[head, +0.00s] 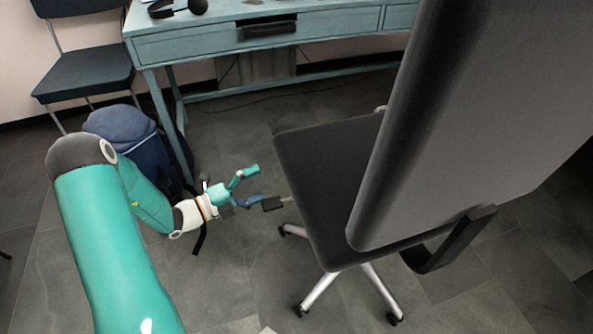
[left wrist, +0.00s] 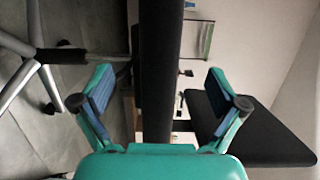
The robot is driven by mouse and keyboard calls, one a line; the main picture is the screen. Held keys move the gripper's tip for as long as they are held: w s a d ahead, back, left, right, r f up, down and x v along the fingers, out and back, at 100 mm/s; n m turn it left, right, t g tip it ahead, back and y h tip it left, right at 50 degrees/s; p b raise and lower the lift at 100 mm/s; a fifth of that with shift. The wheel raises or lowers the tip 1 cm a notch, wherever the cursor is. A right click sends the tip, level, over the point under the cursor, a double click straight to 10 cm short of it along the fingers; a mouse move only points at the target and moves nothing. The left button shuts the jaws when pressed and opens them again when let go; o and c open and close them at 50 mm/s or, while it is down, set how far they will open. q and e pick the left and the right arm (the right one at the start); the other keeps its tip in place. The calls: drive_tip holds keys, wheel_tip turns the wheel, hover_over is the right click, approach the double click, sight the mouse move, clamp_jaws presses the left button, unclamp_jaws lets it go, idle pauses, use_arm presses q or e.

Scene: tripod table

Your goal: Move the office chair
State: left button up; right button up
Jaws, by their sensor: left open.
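The office chair (head: 335,170) stands at the right in the head view, with a dark flat seat, a tall grey-black backrest, a black armrest and silver legs on casters. My left gripper (head: 261,187) is open, just left of the seat's left edge. In the left wrist view the dark seat edge (left wrist: 161,60) runs upright between the two spread fingers, apart from both. The chair's legs and casters show there at the left, and a dark panel at the right. I cannot tell whether the fingers reach past the edge. My right gripper is out of view.
A teal desk (head: 200,45) with drawers stands at the back, with headphones (head: 178,7) on it. A dark blue chair (head: 85,65) and a blue backpack (head: 125,130) are at the left, near my left arm. Tiled floor is clear between desk and office chair.

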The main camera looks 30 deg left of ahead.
use_arm(q)
drive_tip(key=b+x, duration=0.3)
drive_tip(key=x, duration=0.8)
drive_tip(key=shift+d+f+b, duration=0.1)
drive_tip(key=shift+f+b, duration=0.1)
drive_tip(key=shift+b, duration=0.1)
drive_tip(key=shift+x, duration=0.95)
drive_tip(key=shift+r, duration=0.1)
drive_tip(key=shift+c, duration=0.4)
drive_tip(key=c, duration=1.8)
drive_tip(key=shift+o, duration=0.2)
drive_tip(key=shift+d, duration=0.1)
